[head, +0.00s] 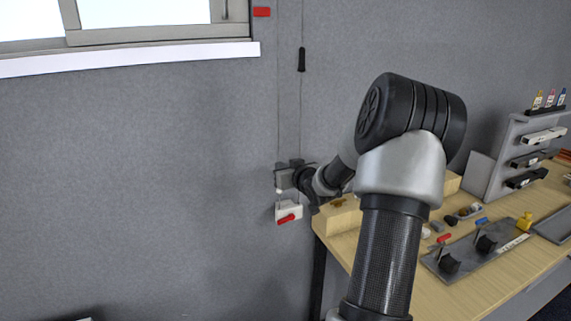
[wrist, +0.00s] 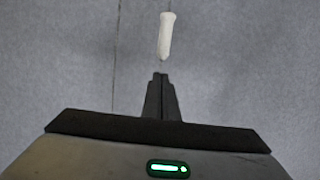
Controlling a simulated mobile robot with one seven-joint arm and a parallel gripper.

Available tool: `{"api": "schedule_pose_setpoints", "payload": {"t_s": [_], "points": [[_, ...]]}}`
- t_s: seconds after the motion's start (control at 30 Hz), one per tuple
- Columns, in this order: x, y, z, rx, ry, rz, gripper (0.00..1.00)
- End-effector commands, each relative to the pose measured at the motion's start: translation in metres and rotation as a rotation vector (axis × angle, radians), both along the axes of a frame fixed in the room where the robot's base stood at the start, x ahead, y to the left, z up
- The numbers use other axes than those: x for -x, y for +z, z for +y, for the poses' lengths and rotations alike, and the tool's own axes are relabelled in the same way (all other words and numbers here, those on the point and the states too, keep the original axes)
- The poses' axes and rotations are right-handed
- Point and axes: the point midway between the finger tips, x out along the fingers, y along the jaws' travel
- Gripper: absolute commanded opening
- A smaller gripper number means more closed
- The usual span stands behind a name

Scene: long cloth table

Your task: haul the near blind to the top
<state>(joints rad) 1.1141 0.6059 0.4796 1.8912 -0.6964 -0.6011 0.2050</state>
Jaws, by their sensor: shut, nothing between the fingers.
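My gripper (head: 281,181) is at the grey wall below and to the right of the window, beside two thin hanging cords. In the wrist view its fingers (wrist: 160,78) are shut together and empty. A white cord pull (wrist: 166,36) hangs just beyond the fingertips, slightly apart from them in the picture. A black cord pull (head: 301,60) hangs higher on the right-hand cord. A white wall fitting with a red part (head: 288,212) is just below my gripper. A window (head: 150,15) shows at the upper left; I cannot make out the blind itself.
A red tag (head: 262,12) is on the wall beside the window, above a white sill (head: 130,58). A wooden table (head: 440,290) stands at the right with a grey tray (head: 470,255), small coloured parts and a grey rack (head: 505,150). The wall at left is clear.

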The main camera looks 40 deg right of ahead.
Motion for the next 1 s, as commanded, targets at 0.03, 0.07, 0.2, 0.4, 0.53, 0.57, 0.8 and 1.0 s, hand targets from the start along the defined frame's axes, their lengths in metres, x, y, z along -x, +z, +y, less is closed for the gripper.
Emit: {"api": "schedule_pose_setpoints", "payload": {"t_s": [0.03,0.07,0.2,0.4,0.53,0.57,0.8,1.0], "points": [[0.000,-0.006,0.000,-0.002,0.000,-0.001,0.00],[0.000,-0.008,0.000,-0.001,0.001,0.000,0.00],[0.000,-0.015,0.000,-0.001,0.000,-0.001,0.00],[0.000,-0.016,0.000,0.001,0.000,-0.002,0.00],[0.000,-0.017,0.000,0.001,0.000,-0.002,0.00],[0.000,-0.018,0.000,0.001,0.000,-0.002,0.00],[0.001,-0.045,0.001,0.000,0.001,0.005,0.00],[0.002,-0.048,0.001,-0.007,0.001,0.013,0.00]]}}
